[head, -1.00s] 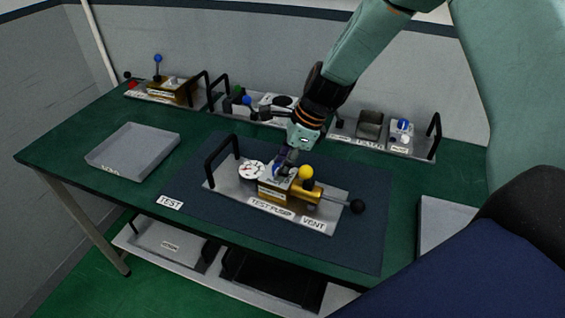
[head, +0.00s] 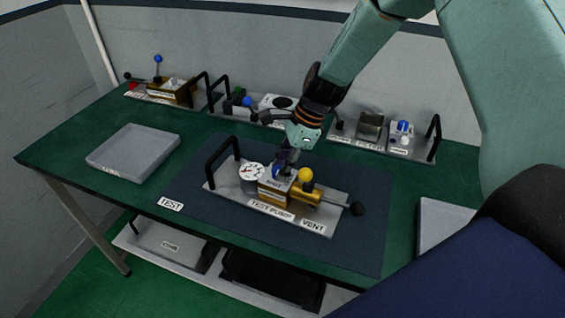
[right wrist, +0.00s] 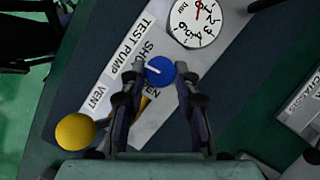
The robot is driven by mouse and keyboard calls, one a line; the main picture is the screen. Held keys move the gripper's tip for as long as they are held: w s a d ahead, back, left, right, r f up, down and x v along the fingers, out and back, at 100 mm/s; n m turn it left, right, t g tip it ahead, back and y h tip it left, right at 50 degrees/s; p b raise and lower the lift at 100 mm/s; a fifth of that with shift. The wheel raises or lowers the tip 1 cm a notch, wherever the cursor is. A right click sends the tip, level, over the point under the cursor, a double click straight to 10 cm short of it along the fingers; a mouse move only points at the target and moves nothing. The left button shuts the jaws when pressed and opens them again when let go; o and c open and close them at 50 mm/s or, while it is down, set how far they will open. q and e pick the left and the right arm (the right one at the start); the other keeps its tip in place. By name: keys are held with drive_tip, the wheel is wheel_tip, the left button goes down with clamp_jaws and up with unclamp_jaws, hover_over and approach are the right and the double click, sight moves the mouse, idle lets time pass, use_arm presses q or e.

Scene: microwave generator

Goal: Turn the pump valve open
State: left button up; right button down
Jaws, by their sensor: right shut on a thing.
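The test pump (head: 225,182) stands on its grey plate on the dark mat, with a round white gauge (head: 251,171) and a yellow ball knob (head: 305,175). Its blue valve knob (right wrist: 160,70) carries a white pointer line, which points left in the right wrist view. SHUT and OPEN lettering beside it is partly covered by my fingers. My right gripper (right wrist: 160,74) is shut on the blue knob, one finger at each side. In the head view my right gripper (head: 286,164) comes down from above and hides most of the knob. My left gripper is not in view.
A black carrying handle (head: 222,158) rises at the pump plate's left end, and a black-tipped lever (head: 356,208) sticks out right. A grey tray (head: 132,152) lies left. Several units stand along the back wall. The mat's right side is clear.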

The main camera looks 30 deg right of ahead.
drive_tip(key=n, duration=0.1)
drive_tip(key=n+g, duration=0.1)
drive_tip(key=n, duration=0.1)
drive_tip(key=n+p, duration=0.1)
drive_tip(key=n, duration=0.1)
drive_tip(key=shift+w+g, duration=0.25)
drive_tip(key=shift+g, duration=0.15)
idle(0.8)
drive_tip(key=c, duration=1)
unclamp_jaws()
drive_tip(key=shift+s, duration=0.1)
drive_tip(key=shift+r, duration=0.1)
drive_tip(key=v, duration=1.2)
drive_tip(key=shift+d, duration=0.15)
